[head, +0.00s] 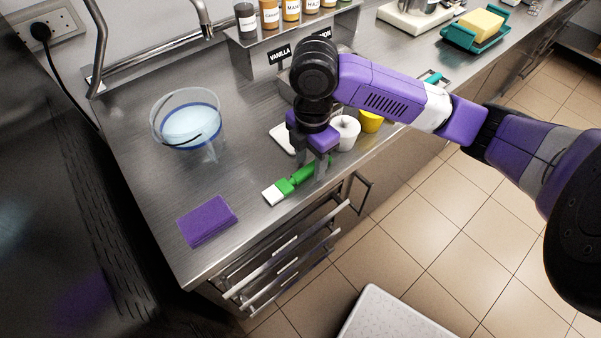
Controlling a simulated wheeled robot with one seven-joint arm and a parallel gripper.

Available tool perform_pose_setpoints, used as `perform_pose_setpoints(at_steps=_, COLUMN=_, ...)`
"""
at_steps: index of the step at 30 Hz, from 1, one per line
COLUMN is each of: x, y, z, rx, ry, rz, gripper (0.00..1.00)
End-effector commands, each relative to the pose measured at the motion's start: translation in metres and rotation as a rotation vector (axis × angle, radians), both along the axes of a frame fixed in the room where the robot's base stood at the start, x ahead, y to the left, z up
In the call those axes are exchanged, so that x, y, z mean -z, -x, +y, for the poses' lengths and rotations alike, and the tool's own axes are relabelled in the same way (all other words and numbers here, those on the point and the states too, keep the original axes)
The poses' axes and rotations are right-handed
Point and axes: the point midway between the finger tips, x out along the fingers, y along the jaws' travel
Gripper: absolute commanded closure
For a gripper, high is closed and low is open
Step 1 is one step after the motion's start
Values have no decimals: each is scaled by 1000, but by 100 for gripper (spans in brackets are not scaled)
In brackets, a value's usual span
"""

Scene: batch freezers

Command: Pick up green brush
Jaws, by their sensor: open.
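The green brush (286,186) lies on the steel counter near its front edge, with white bristles at its left end and its green handle running up to the right. My gripper (312,172) is above the counter, pointing down over the handle. Its two grey fingers are apart, and the handle passes at or just under them. I cannot tell whether the handle lies between the fingers or whether they touch it. Part of the handle is hidden behind the fingers.
A white cup (345,133) and a yellow cup (371,121) stand close to the right of my gripper. A purple cloth or sponge (207,221) lies at the front left. A clear bucket (186,117) stands behind it. Drawer handles (292,262) jut out below the counter edge.

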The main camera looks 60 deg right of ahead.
Motion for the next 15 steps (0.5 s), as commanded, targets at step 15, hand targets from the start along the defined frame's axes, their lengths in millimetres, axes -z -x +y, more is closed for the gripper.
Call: perform_pose_setpoints(at_steps=15, x=9, y=0, z=1, rx=-1, ry=-1, rz=-1, gripper=86)
